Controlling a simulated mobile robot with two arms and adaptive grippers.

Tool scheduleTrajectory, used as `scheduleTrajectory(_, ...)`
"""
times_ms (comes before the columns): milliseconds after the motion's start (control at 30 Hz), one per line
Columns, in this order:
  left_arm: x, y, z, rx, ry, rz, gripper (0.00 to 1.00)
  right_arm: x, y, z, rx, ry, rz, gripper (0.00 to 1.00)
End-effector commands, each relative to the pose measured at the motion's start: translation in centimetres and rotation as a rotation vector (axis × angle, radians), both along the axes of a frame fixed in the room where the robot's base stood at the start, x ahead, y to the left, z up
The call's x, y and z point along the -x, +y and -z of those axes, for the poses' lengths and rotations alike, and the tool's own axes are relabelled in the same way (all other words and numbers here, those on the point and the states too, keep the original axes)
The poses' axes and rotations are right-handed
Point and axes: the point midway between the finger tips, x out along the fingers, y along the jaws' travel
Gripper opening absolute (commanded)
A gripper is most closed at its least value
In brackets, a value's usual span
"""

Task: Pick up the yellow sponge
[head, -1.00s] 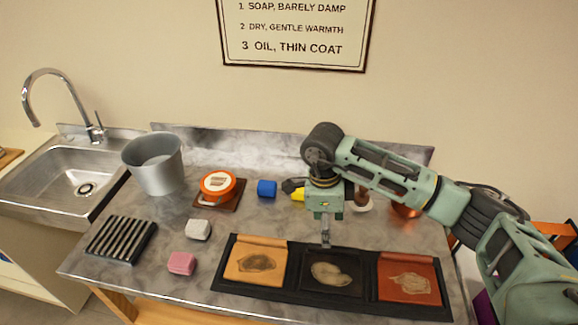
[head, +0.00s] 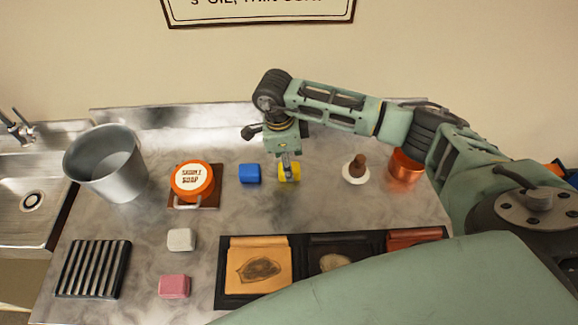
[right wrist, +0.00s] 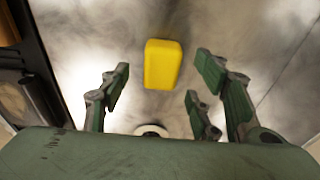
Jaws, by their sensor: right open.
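The yellow sponge (head: 296,173) lies on the grey worktop (head: 330,215), just right of a blue sponge (head: 249,174). My right gripper (head: 287,168) is over it, pointing down, and hides its middle in the head view. In the right wrist view the yellow sponge (right wrist: 162,64) is whole and upright in the picture, beyond the spread fingers of my right gripper (right wrist: 165,100). The fingers are open with nothing between them, and the sponge looks apart from them. My left gripper is not in view.
An orange soap tin (head: 193,180) and a metal bucket (head: 106,163) stand to the left. White (head: 181,240) and pink (head: 174,287) blocks and a ribbed black rack (head: 93,269) lie nearer. A brush (head: 356,172) and a copper pot (head: 405,166) stand to the right.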

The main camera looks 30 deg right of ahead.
Motion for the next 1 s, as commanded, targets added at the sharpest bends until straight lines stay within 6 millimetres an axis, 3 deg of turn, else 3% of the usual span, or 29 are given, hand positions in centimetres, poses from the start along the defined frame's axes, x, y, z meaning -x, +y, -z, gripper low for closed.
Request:
scheduleTrajectory(33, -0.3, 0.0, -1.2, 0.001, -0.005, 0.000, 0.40, 0.3, -0.1, 0.3, 0.001, 0.006, 0.001, 0.57)
scheduleTrajectory(200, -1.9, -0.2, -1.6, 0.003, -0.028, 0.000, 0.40, 0.3, -0.3, 2.5, 0.001, 0.003, 0.000, 0.57)
scheduleTrajectory(467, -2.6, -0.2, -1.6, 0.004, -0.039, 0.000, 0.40, 0.2, -0.3, 2.9, 0.000, -0.001, -0.001, 0.57)
scheduleTrajectory(1000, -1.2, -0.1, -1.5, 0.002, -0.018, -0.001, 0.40, 0.2, -0.3, 2.8, 0.000, -0.001, 0.000, 0.13)
